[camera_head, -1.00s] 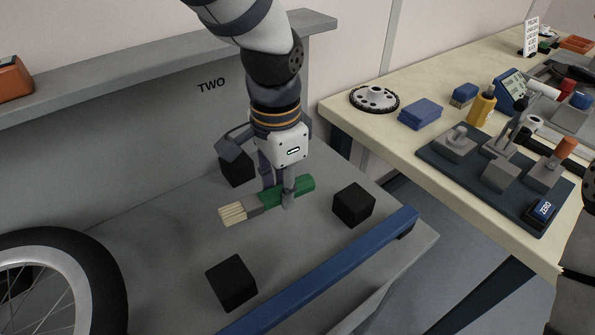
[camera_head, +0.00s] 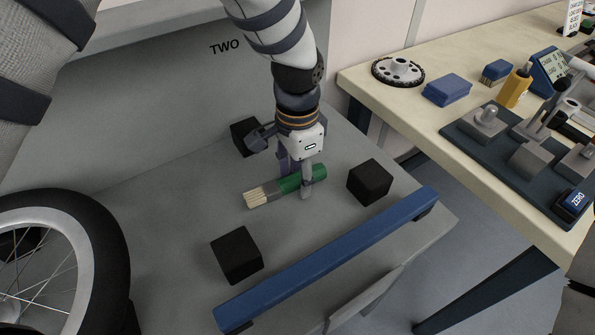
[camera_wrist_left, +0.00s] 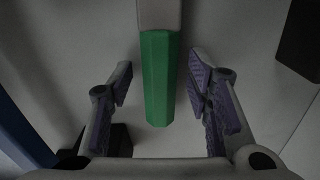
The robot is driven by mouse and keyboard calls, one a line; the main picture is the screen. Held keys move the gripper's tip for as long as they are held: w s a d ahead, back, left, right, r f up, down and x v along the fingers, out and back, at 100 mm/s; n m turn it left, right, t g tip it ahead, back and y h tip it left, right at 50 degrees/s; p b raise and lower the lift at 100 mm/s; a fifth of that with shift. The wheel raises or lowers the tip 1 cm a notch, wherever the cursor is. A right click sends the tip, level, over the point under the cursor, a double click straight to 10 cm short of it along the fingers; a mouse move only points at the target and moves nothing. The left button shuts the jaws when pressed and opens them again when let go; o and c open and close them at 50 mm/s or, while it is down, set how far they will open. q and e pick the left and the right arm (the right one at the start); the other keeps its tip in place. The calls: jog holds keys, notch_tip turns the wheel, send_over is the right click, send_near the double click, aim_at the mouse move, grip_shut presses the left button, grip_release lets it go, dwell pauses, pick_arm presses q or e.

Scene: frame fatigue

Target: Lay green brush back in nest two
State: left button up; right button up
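The green brush (camera_head: 302,180) lies on the grey shelf floor (camera_head: 185,215) below the label TWO (camera_head: 225,46), among several black blocks. Its pale bristles point left in the head view. My left gripper (camera_head: 294,185) is low over the handle, with a finger on each side. In the left wrist view the green handle (camera_wrist_left: 158,80) lies between the spread fingers (camera_wrist_left: 160,82), with gaps on both sides. The left gripper is open. The handle's far part is partly hidden by a finger in the head view. My right gripper is not in view.
Black blocks stand near the brush at right (camera_head: 370,182), front (camera_head: 237,255) and back (camera_head: 244,136). A blue rail (camera_head: 330,258) runs along the front edge. A wheel (camera_head: 105,260) stands at left. A cream table (camera_head: 415,125) with tools is at right.

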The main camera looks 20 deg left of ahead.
aim_at(298, 174)
pick_arm(q)
jog(key=shift+f, duration=0.3)
notch_tip(298, 174, up, 12)
jog(key=shift+w+r, duration=0.15)
jog(key=shift+r, duration=0.1)
